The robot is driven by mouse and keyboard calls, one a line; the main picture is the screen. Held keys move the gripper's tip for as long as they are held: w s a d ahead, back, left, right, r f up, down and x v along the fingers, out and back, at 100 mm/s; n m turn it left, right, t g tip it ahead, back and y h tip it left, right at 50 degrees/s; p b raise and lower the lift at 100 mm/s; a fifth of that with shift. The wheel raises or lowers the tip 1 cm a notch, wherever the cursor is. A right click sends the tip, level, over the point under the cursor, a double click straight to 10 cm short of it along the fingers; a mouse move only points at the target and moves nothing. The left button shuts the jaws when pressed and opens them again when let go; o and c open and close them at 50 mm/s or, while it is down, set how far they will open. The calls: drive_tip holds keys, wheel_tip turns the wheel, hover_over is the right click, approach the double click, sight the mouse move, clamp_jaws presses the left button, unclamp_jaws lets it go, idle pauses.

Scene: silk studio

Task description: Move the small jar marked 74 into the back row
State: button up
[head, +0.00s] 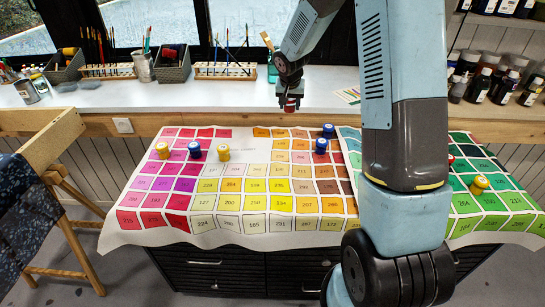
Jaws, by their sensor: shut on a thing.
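My gripper (290,98) is shut on a small red jar (291,105) and holds it above the back edge of the colour-chart cloth (243,143). The fingers hide part of this jar, and no number can be read on it. Small jars stand on the cloth: a yellow jar (162,150), a blue jar (195,150) and another yellow jar (223,153) at the left. Two blue jars (328,130) (321,146) stand right of centre. Another yellow jar (479,185) stands at the right. Their marks are too small to read.
My arm hides part of the cloth right of centre. A white counter (140,93) behind holds brush racks (230,70) and pots. Dark bottles (478,86) stand at the back right. A wooden frame (52,140) stands at the left.

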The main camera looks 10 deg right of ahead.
drive_tip(key=shift+w+d, duration=0.1)
drive_tip(key=shift+d, duration=0.7)
drive_tip(key=s+a+f+n+y, duration=0.15)
drive_tip(key=s+a+n, duration=0.3)
drive_tip(key=s, duration=0.55)
drive_tip(key=s+a+n+y, duration=0.25)
drive_tip(key=s+a, duration=0.25)
drive_tip(key=s, duration=0.5)
drive_tip(key=h, duration=0.1)
approach(255, 155)
drive_tip(key=shift+w+a+f+n, duration=0.25)
drive_tip(key=shift+w+f, duration=0.25)
drive_tip(key=shift+f, duration=0.15)
drive_tip(key=shift+w+a+f+n, duration=0.15)
drive_tip(key=shift+w+a+f, duration=0.05)
drive_tip(key=shift+w+f, duration=0.35)
drive_tip(key=shift+f, duration=1.65)
drive_tip(key=o, duration=1.1)
